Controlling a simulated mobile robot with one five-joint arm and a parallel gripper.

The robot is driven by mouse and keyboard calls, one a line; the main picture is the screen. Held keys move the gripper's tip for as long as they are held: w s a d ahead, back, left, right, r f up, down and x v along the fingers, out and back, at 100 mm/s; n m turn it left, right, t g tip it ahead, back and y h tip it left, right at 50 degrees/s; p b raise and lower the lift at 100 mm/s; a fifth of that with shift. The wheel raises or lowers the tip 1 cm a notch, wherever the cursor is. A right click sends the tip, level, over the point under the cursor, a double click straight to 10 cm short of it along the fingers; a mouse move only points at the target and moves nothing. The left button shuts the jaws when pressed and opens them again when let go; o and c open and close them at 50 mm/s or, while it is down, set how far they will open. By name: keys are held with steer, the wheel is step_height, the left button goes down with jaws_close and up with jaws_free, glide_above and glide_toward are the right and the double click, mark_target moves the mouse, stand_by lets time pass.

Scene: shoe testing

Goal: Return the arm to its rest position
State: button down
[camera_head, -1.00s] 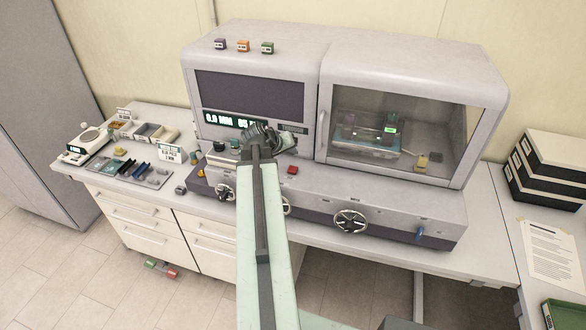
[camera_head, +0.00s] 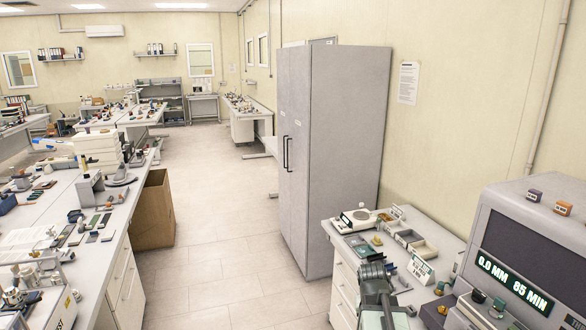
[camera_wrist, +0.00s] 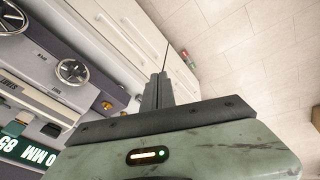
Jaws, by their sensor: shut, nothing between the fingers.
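My gripper (camera_wrist: 157,92) shows in the wrist view with its two dark fingers together and nothing between them. Behind the fingers are white drawer fronts and the pale floor. In the head view, the dark end of my arm (camera_head: 375,284) is at the lower right, in front of the bench with the scale and trays. It looks apart from the test machine (camera_head: 500,240), but the exact gap is hard to judge. The fingertips are not clear in the head view.
A tall grey cabinet (camera_head: 340,150) stands beyond the bench. A cluttered bench (camera_head: 118,245) runs along the left, with a brown bin (camera_head: 153,212) beside it. The tiled floor between is clear. A small red and green object (camera_wrist: 187,57) lies on the floor.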

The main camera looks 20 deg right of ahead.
steer(key=w+a+f+n+y, duration=0.1)
steer(key=a+n+y, duration=0.25)
steer(key=a, duration=2.25)
step_height(320, 180, down, 16)
steer(key=s+n+g+b, duration=0.1)
steer(key=s+b, duration=0.1)
steer(key=b, duration=1.3)
steer(key=shift+s+a+g+b, duration=0.15)
steer(key=shift+a+g+b, duration=0.15)
steer(key=shift+a+b, duration=0.05)
steer(key=shift+r, duration=0.1)
